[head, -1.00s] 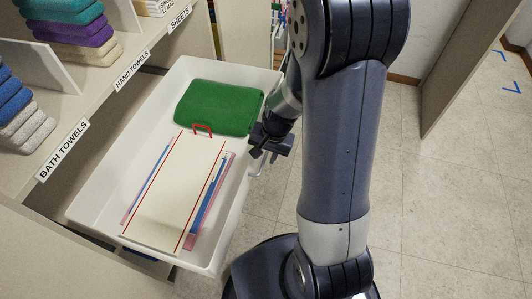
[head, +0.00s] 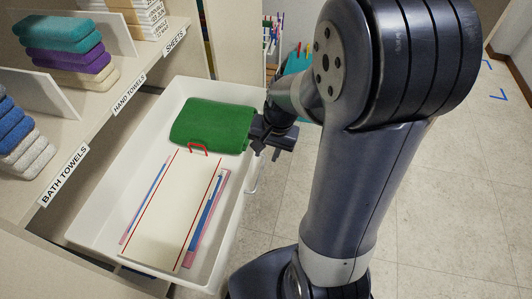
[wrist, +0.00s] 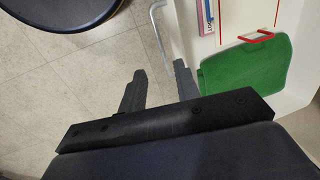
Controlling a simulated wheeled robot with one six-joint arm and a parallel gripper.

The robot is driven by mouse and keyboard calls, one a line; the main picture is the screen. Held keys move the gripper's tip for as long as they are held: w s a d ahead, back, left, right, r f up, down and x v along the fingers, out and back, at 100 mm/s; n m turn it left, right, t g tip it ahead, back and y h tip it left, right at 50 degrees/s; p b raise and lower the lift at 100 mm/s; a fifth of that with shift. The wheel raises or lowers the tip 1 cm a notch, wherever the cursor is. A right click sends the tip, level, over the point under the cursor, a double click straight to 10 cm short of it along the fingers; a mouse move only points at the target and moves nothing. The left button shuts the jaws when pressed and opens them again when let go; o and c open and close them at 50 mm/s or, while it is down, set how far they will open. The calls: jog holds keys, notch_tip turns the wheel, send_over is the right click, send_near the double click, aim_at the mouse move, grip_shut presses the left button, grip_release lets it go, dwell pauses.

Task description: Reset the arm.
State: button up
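My gripper (head: 271,148) is at the right side of the white drawer, beside the green towel. In the wrist view my gripper (wrist: 158,85) has its two fingers apart with nothing between them; floor tiles show past them. The folded green towel (head: 213,124) lies at the far end of the drawer, and it also shows in the wrist view (wrist: 245,72). A white board (head: 170,215) with red edge lines and a red handle (head: 198,148) lies in the drawer in front of the towel.
The pulled-out white drawer (head: 82,222) stands below shelves with several folded towels. Labels read "BATH TOWELS" (head: 65,174), "HAND TOWELS" and "SHEETS". Pink and blue strips (head: 206,218) flank the board. A metal drawer handle (wrist: 159,30) is near my fingers. Tiled floor (head: 440,190) is clear at right.

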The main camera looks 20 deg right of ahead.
aim_at(259, 176)
jog(key=shift+f, duration=0.1)
jog(key=f+b, duration=0.1)
jog(key=f, duration=0.2)
jog(key=a+f+b, duration=0.1)
jog(key=f, duration=0.3)
jog(key=w+f+b, duration=0.1)
jog(key=f, duration=0.2)
jog(key=shift+a+f, duration=0.35)
jog(key=shift+w+a+r, duration=0.1)
jog(key=shift+w, duration=0.05)
jog(key=shift+r, duration=0.1)
